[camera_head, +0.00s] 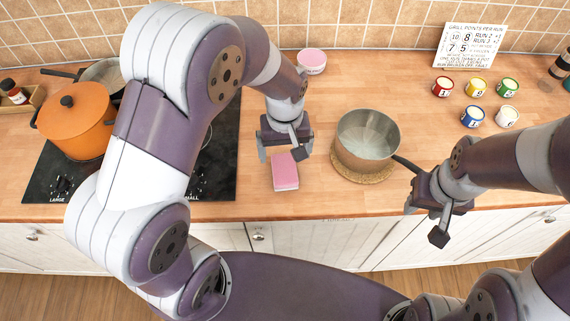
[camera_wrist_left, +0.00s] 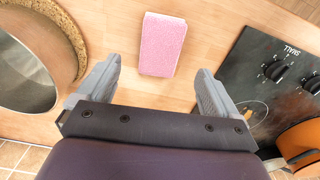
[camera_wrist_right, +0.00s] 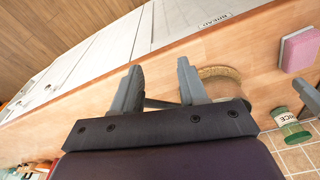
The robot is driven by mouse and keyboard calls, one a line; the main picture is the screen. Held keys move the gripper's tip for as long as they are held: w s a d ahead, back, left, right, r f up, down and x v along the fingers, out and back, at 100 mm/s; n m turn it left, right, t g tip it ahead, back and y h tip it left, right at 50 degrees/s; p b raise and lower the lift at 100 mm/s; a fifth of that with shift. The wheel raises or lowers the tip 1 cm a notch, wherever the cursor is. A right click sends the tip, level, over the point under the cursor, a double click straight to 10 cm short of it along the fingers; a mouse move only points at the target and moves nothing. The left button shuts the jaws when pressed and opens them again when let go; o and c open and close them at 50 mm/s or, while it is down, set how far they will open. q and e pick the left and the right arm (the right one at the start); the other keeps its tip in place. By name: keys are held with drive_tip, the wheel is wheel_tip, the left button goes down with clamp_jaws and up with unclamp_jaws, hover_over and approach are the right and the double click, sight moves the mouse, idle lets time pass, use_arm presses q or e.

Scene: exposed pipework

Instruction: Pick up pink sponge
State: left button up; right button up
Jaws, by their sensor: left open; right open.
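The pink sponge (camera_head: 285,171) lies flat on the wooden counter (camera_head: 330,205), between the black hob and the metal pot. My left gripper (camera_head: 284,153) is open above the counter, close to the sponge's far end. In the left wrist view the sponge (camera_wrist_left: 162,44) lies ahead of the fingers, in line with the gap between them (camera_wrist_left: 158,88), and nothing is between the fingers. My right gripper (camera_head: 424,222) is open and empty near the counter's front edge, right of the pot. The sponge (camera_wrist_right: 299,49) also shows at the right of the right wrist view.
A metal pot (camera_head: 367,140) stands on a cork mat (camera_head: 362,175), its handle pointing toward my right gripper. An orange pot (camera_head: 75,125) is on the black hob (camera_head: 215,165) at left. Several small coloured cups (camera_head: 475,87) and a sign (camera_head: 468,46) are at back right.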

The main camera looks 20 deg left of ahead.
sight(285, 168)
use_arm(q)
wheel_tip(285, 168, down, 8)
drive_tip(key=shift+a+r+p, duration=0.1)
drive_tip(key=shift+r+p, duration=0.1)
drive_tip(key=shift+p, duration=0.4)
drive_tip(key=shift+f, duration=0.1)
drive_tip(key=c, duration=1)
